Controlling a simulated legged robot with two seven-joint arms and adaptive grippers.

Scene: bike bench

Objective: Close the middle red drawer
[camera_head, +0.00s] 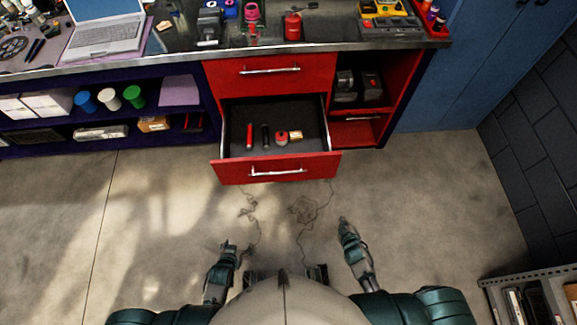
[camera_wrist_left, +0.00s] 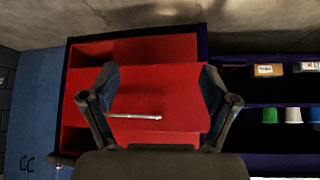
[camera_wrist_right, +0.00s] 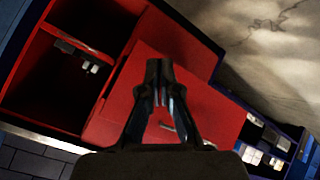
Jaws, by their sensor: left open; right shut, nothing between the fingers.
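The middle red drawer (camera_head: 235,172) is pulled out from the red cabinet in the head view, with a silver handle (camera_head: 277,173) on its front. Several small items, among them a red cylinder (camera_head: 249,136), lie inside it. My left gripper (camera_head: 229,244) is open and empty, short of the drawer front and apart from it. In the left wrist view its fingers (camera_wrist_left: 160,88) spread on either side of the red front. My right gripper (camera_head: 343,221) is shut and empty, to the right of the drawer and apart from it. In the right wrist view its closed fingers (camera_wrist_right: 159,70) overlap the red cabinet.
The shut upper red drawer (camera_head: 232,74) sits above under the worktop, which holds a laptop (camera_head: 104,34) and tools. Open red shelves (camera_head: 395,88) are at right. Floor (camera_head: 160,215) between me and the cabinet is clear. A grey rack (camera_head: 535,300) stands at lower right.

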